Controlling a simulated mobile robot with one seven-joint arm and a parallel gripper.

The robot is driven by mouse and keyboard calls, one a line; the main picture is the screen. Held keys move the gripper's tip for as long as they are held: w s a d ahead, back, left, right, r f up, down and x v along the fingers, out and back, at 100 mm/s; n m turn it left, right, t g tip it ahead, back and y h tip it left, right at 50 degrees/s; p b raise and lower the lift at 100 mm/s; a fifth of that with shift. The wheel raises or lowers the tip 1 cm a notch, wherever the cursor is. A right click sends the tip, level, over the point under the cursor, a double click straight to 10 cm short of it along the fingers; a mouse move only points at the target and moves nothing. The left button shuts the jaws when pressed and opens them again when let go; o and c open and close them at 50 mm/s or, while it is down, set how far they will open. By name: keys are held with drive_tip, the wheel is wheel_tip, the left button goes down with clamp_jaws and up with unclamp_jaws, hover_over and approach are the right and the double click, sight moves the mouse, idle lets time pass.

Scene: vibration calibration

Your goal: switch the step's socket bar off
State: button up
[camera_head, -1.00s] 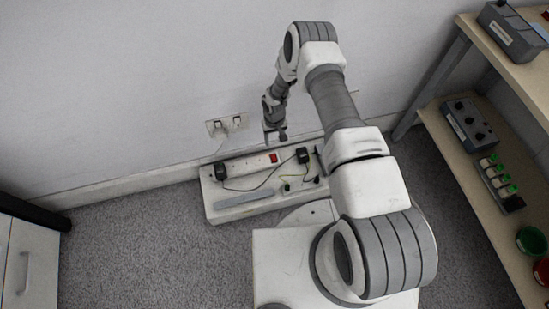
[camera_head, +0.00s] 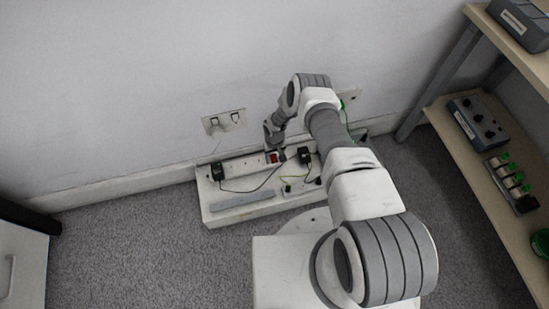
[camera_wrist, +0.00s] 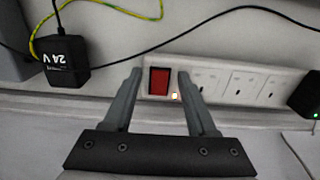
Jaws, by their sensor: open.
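The white socket bar (camera_head: 240,165) lies along the back of a low white step (camera_head: 225,216) by the wall. In the wrist view the bar (camera_wrist: 226,84) runs across the middle. In the head view the red switch (camera_head: 273,158) shows just beside my gripper (camera_head: 281,154).
A black 24 V adapter (camera_wrist: 65,62) is left of the switch, with black and yellow-green cables near it. Another black adapter (camera_wrist: 306,94) is at the bar's right end. A grey strip (camera_head: 243,201) lies on the step. A wooden shelf unit (camera_head: 452,122) stands at the right.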

clamp_jaws()
drive_tip(key=shift+w, duration=0.1)
idle(0.3)
drive_tip(key=shift+w+g, duration=0.1)
drive_tip(key=shift+g, duration=0.2)
drive_tip(key=shift+a+g, duration=0.1)
drive_tip(key=shift+g, duration=0.2)
drive_tip(key=shift+r, duration=0.15)
unclamp_jaws()
